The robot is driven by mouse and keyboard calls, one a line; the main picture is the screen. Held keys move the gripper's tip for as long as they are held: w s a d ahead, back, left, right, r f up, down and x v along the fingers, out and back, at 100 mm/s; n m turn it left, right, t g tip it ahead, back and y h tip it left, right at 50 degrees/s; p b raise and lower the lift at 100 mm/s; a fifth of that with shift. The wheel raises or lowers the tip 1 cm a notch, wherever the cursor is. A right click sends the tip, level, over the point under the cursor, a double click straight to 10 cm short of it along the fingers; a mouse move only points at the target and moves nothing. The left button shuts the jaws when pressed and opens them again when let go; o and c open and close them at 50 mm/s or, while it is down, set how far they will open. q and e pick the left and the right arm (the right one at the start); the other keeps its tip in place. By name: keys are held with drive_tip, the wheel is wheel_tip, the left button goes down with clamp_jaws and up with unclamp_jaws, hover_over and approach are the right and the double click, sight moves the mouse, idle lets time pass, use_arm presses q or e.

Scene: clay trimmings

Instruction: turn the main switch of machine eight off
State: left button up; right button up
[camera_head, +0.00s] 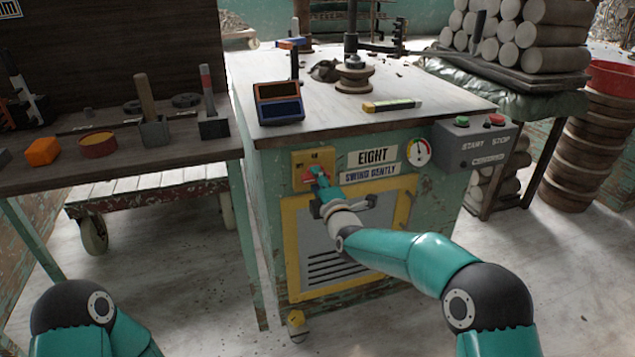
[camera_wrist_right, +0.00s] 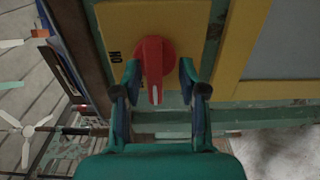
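The machine with the EIGHT label (camera_head: 373,156) stands in the middle of the head view. Its main switch is a red rotary knob (camera_wrist_right: 154,62) on a yellow plate (camera_head: 300,160) at the upper left of the front. My right gripper (camera_head: 319,178) reaches the switch and partly covers it in the head view. In the right wrist view, its two fingers (camera_wrist_right: 159,68) are apart, one on each side of the red handle, with a visible gap on both sides. The word ON appears sideways, left of the knob. My left gripper is out of view.
A gauge (camera_head: 418,152) and a grey START/STOP box (camera_head: 473,140) are right of the label. A dark wooden bench (camera_head: 180,143) with tools stands close on the left. Clay rolls (camera_head: 515,40) and a stack of round brown items (camera_head: 580,150) stand at right.

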drive_tip(key=shift+d+r, duration=0.1)
drive_tip(key=shift+d, duration=0.05)
drive_tip(key=v, duration=1.2)
idle(0.3)
